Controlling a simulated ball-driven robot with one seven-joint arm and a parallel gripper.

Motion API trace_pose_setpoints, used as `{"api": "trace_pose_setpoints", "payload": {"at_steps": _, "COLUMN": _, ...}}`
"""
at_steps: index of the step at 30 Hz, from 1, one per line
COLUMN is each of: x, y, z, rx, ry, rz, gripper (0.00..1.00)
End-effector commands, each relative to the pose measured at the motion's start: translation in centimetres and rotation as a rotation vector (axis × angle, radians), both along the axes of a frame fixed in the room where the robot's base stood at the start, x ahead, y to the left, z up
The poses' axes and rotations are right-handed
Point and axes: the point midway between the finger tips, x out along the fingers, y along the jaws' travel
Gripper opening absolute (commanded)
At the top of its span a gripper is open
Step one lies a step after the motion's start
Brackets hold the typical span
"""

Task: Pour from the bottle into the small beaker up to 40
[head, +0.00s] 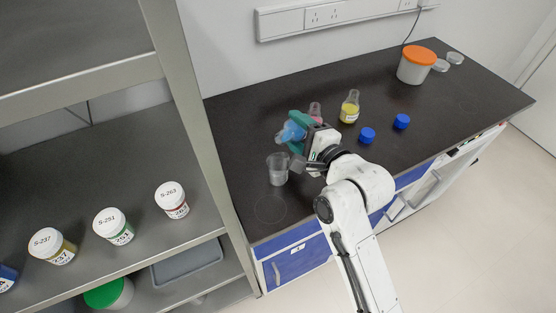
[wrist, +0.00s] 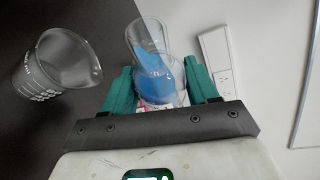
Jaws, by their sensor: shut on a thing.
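My gripper (head: 299,131) is shut around a clear bottle (head: 285,134) holding blue liquid; its green fingers also show in the wrist view (wrist: 161,84). The bottle (wrist: 153,60) is tilted, and its liquid lies slanted inside. The small beaker (head: 278,172) is clear glass with white markings and stands upright on the black bench, just below and in front of the bottle in the head view. In the wrist view the beaker (wrist: 52,68) is left of the bottle, apart from it. No coloured liquid shows in the beaker, and no stream is visible.
A pink-liquid flask (head: 315,112) and a yellow-liquid flask (head: 349,108) stand behind my gripper. Two blue caps (head: 367,135) and an orange-lidded tub (head: 416,65) are to the right. A metal shelf (head: 180,120) with several jars borders the left. The bench's front-left corner is clear.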

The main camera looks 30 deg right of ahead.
Motion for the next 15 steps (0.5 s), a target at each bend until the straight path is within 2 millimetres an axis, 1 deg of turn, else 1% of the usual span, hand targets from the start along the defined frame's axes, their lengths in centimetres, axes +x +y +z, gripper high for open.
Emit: {"api": "trace_pose_setpoints", "payload": {"at_steps": 15, "x": 0.00, "y": 0.01, "z": -0.11, "rx": -0.029, "ry": -0.016, "rz": 0.000, "gripper": 0.21}}
